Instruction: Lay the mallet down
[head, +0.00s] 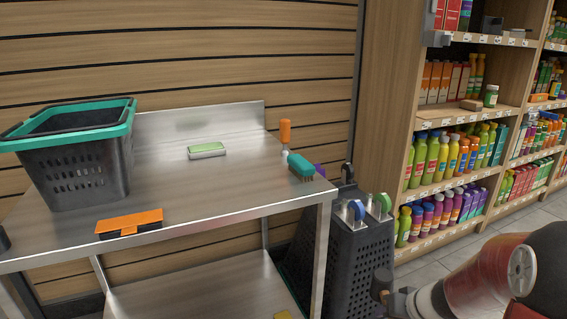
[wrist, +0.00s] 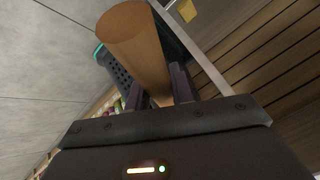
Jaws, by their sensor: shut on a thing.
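The mallet (wrist: 145,45) shows in the wrist view as a thick, plain wooden cylinder with its round end towards the top. I cannot tell whether this is its handle or its head; the rest of it is hidden. My gripper (wrist: 160,92) is shut on it, one dark finger on each side. The mallet is not clearly visible in the head view, where my arm comes in at the lower right, off the right end of the steel table (head: 160,245). The gripper is low there, beside the table and not over its top.
On the table are a dark basket with teal rim (head: 75,165), a green-and-white block (head: 207,150), an orange-and-black tool (head: 130,222), an orange-topped item (head: 285,138) and a teal brush (head: 300,166). The table's middle is bare. Dark baskets (head: 345,250) stand right of it; stocked shelves (head: 450,125) beyond.

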